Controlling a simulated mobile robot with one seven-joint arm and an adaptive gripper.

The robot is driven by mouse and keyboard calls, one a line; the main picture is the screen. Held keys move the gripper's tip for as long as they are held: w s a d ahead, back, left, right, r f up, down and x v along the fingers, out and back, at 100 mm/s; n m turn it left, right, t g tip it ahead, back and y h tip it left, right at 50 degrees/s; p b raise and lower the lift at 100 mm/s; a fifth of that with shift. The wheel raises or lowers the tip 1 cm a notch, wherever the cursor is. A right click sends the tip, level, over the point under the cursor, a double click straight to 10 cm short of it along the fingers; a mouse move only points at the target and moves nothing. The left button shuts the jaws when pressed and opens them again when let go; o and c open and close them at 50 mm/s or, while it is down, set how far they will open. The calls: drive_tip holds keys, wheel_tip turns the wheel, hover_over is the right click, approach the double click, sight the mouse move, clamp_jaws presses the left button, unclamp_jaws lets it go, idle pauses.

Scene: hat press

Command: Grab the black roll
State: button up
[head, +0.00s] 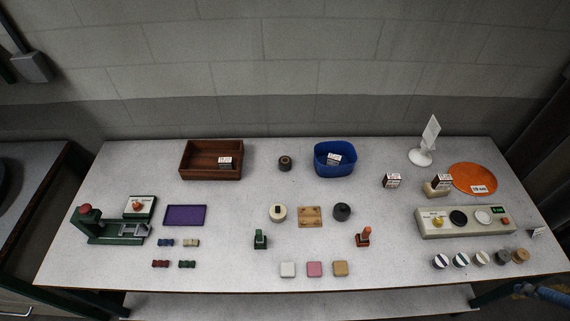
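A small dark roll (285,163) with a brownish centre stands at the back of the table, between the brown wooden box and the blue bin. A second dark round piece (342,211), dark grey, sits near the middle of the table, right of a small wooden board. Both look black or nearly so, and I cannot tell for certain which one is the black roll. Nothing touches either piece. My gripper is not in view.
The wooden box (211,175) and blue bin (322,170) flank the back roll. A cream round piece (278,213) and the wooden board (310,223) lie in the middle. A green press (100,232) stands left, a button panel (465,222) right. Bare table surrounds the dark pieces.

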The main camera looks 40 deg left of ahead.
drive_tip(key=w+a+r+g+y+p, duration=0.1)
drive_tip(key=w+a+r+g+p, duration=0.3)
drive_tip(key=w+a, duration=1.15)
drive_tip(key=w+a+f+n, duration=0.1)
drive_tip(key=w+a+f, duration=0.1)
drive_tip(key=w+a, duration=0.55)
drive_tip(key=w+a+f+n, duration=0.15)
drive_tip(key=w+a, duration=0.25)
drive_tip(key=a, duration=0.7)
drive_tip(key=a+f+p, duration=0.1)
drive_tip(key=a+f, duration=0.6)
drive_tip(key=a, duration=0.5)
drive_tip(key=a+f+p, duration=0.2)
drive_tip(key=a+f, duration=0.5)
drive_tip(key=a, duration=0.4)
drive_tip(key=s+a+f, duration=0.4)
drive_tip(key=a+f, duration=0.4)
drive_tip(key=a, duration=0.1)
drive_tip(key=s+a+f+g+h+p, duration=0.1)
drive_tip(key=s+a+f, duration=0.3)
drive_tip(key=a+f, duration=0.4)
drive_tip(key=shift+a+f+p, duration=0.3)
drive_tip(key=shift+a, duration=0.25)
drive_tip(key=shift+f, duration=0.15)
